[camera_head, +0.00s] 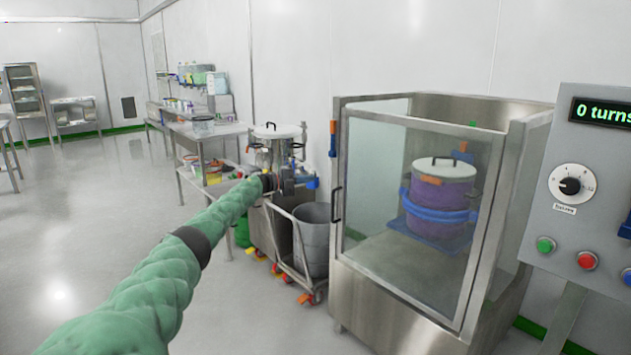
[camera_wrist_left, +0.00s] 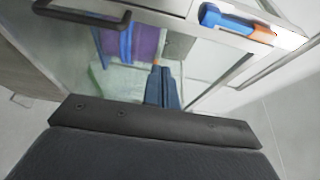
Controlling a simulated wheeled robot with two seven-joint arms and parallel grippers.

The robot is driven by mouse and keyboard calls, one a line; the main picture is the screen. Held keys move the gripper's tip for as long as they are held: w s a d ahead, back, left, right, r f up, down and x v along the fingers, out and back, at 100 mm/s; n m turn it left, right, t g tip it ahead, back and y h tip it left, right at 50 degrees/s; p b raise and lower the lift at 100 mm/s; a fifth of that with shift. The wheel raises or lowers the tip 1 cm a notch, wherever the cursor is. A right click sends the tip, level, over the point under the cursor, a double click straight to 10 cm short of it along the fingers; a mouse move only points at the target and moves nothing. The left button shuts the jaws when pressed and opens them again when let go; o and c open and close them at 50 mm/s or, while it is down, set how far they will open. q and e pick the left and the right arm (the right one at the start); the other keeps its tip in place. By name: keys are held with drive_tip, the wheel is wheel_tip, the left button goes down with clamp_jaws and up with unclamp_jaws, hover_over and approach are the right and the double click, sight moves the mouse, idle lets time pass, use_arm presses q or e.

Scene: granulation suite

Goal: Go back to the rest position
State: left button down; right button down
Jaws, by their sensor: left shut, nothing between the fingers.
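My left arm reaches in from the lower left of the head view, covered in a green sleeve. My left gripper (camera_head: 308,183) is at its end, in front of the steel bench area and left of the glass-fronted cabinet (camera_head: 352,290). In the left wrist view the gripper's dark fingers (camera_wrist_left: 164,88) are together with nothing between them. They point toward the glass door, and a purple drum (camera_wrist_left: 146,42) shows beyond. My right gripper is in neither view.
The cabinet holds a purple drum with a white lid (camera_head: 445,171) and blue band. A control panel (camera_head: 590,190) stands at the right. A grey bin (camera_head: 312,240) on a wheeled cart is below the gripper. Open floor (camera_head: 100,200) lies to the left.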

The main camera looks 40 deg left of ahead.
use_arm(q)
drive_tip(key=s+a, duration=0.3)
drive_tip(key=a, duration=0.2)
drive_tip(key=shift+a+f+b, duration=0.35)
drive_tip(key=shift+f+b, duration=0.05)
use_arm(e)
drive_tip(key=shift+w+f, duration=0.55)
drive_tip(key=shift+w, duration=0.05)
